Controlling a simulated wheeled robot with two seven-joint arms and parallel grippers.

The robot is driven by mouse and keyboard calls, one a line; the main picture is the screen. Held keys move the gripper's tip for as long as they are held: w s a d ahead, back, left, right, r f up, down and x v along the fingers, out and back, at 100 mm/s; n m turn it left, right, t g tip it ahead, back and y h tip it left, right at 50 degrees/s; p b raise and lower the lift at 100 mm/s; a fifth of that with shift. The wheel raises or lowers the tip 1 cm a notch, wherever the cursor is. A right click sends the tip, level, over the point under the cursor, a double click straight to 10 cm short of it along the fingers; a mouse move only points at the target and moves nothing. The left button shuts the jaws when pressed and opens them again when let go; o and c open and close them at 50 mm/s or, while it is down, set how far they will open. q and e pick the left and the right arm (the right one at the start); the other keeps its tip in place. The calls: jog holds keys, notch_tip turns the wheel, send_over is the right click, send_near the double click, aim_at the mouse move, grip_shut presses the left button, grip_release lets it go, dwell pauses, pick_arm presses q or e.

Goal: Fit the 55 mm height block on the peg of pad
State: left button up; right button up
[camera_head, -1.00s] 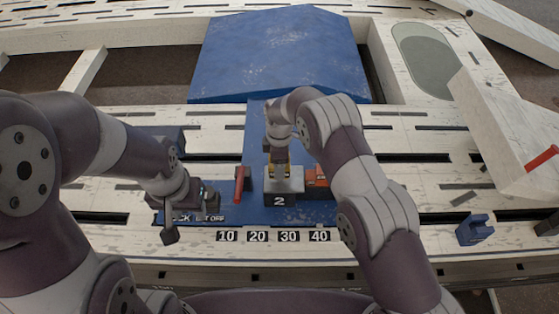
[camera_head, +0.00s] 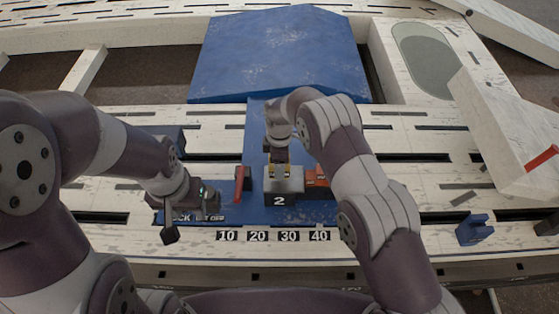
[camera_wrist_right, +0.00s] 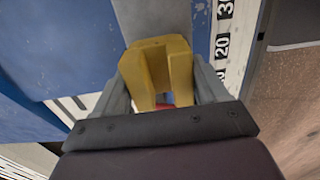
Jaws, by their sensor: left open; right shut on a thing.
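A yellow block with a slot (camera_wrist_right: 155,65) sits between the grey fingers of my right gripper (camera_wrist_right: 162,88) in the right wrist view. The right gripper (camera_head: 279,168) is shut on it. In the head view only a little yellow shows, just above a grey pad marked 2 (camera_head: 284,199). Any peg is hidden, and I cannot tell whether the yellow block is seated on it. My left gripper (camera_head: 190,222) is open and empty at the left, low over the blue base plate (camera_head: 257,150) near its white lettering.
A red upright piece (camera_head: 239,184) stands left of the pad, and an orange-red piece (camera_head: 316,177) is at its right. Number labels (camera_head: 273,236) run along the front. A small blue block (camera_head: 474,230) stands at the right. A large blue panel (camera_head: 283,55) lies behind.

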jog(key=shift+f+b, duration=1.3)
jog(key=shift+f, duration=0.65)
jog(key=o, duration=1.7)
jog(key=shift+c, duration=0.2)
notch_tip(320, 180, up, 13)
jog(key=p, duration=0.2)
jog(key=shift+f, duration=0.15)
